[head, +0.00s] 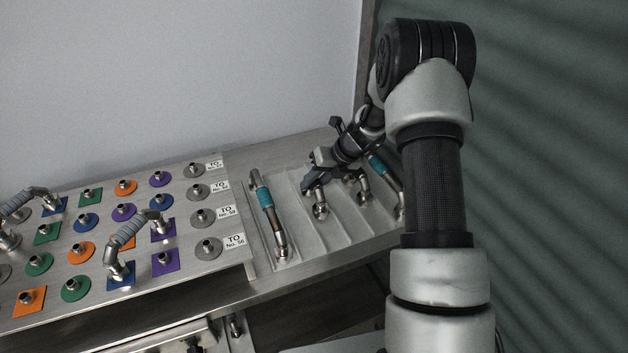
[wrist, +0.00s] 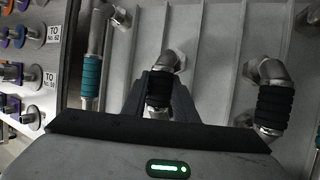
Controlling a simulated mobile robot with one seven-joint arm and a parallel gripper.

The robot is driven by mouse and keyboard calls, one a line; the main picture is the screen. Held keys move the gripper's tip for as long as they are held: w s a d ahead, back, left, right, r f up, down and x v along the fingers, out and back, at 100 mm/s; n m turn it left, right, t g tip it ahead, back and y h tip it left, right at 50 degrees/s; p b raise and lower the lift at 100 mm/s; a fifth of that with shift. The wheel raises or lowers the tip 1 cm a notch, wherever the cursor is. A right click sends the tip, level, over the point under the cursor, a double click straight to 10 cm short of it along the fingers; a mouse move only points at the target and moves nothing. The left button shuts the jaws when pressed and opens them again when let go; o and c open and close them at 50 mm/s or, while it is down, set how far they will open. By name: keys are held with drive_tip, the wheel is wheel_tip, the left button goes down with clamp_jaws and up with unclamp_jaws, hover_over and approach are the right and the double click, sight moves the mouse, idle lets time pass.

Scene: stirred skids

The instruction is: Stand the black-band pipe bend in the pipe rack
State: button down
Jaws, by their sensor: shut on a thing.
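My gripper (head: 312,180) reaches down over the ribbed metal pipe rack (head: 290,215). Its fingers (wrist: 160,92) are shut on a black-band pipe bend (wrist: 166,61), gripping it at the black band. The bend's bare metal elbow (head: 321,208) shows below the fingers in the head view. It is at the rack between ribs; I cannot tell whether it touches the rack floor. A second black-band bend (wrist: 273,95) lies to the right, also seen in the head view (head: 358,187). The held bend's far end is hidden by my gripper.
A teal-band pipe (head: 267,210) lies in the rack's left side, near the held bend. Another teal-band pipe (head: 379,167) is at the right, partly behind my arm. A board (head: 130,205) with several pegs on coloured plates and two grey-banded pipes stands at the left.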

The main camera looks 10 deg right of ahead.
drive_tip(key=shift+f, duration=0.3)
idle(0.5)
drive_tip(key=c, duration=1.3)
unclamp_jaws()
drive_tip(key=shift+c, duration=0.2)
drive_tip(key=shift+f, duration=0.1)
drive_tip(key=p+v, duration=0.2)
drive_tip(key=v, duration=1.5)
drive_tip(key=shift+r, duration=0.25)
drive_tip(key=shift+d, duration=0.1)
